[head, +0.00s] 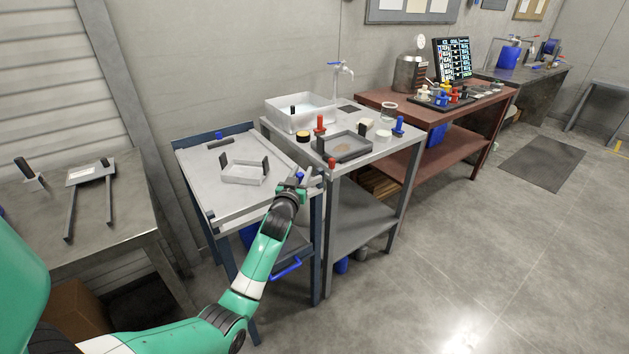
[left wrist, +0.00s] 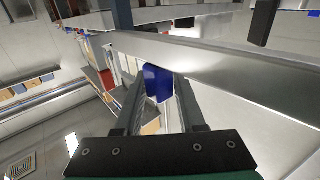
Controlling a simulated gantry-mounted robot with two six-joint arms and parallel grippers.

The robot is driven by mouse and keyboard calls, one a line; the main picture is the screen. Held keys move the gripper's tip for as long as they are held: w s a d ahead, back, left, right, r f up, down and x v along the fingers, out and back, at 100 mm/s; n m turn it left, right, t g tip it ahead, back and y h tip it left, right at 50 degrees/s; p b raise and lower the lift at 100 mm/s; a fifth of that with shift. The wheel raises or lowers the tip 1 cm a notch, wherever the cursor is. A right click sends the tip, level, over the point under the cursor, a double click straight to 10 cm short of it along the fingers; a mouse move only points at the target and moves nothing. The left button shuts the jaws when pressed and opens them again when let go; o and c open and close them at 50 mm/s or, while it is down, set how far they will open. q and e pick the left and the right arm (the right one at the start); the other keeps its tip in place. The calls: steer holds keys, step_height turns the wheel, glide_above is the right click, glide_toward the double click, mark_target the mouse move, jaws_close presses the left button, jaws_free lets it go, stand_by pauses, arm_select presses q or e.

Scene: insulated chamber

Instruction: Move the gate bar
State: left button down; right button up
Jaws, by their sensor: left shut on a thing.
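A long pale metal bar, which looks like the gate bar (head: 240,218), runs along the front side of the blue-framed cart's grey top (head: 200,170). My left gripper (head: 298,181) is at the bar's right end, by the cart's front right corner. In the left wrist view the bar (left wrist: 235,68) crosses in front of the two fingers (left wrist: 155,85). The gripper is shut on it, though the exact contact is hard to see. My right gripper is in neither view.
A shallow frame with black handles (head: 245,174) sits on the cart, with a dark bar (head: 220,143) behind it. A grey bench (head: 375,155) with a white basin (head: 300,112), a tray (head: 344,147) and red and blue fittings stands close on the right. Open floor lies farther right.

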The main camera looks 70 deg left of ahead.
arm_select(q)
steer(key=shift+s+a+f+g, duration=0.3)
steer(key=shift+s+a+f, duration=0.2)
steer(key=shift+s+a, duration=0.1)
steer(key=c, duration=0.8)
jaws_free()
steer(key=shift+s+a, duration=0.1)
steer(key=shift+s, duration=0.05)
steer(key=shift+o, duration=0.6)
steer(key=shift+s+a+r, duration=0.15)
steer(key=shift+s+a, duration=0.15)
steer(key=shift+a, duration=0.05)
steer(key=shift+w+d+r, duration=0.1)
steer(key=shift+w+d, duration=0.05)
steer(key=shift+w, duration=0.05)
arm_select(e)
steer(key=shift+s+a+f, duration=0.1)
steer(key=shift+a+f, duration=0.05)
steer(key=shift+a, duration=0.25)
arm_select(q)
steer(key=shift+r, duration=0.2)
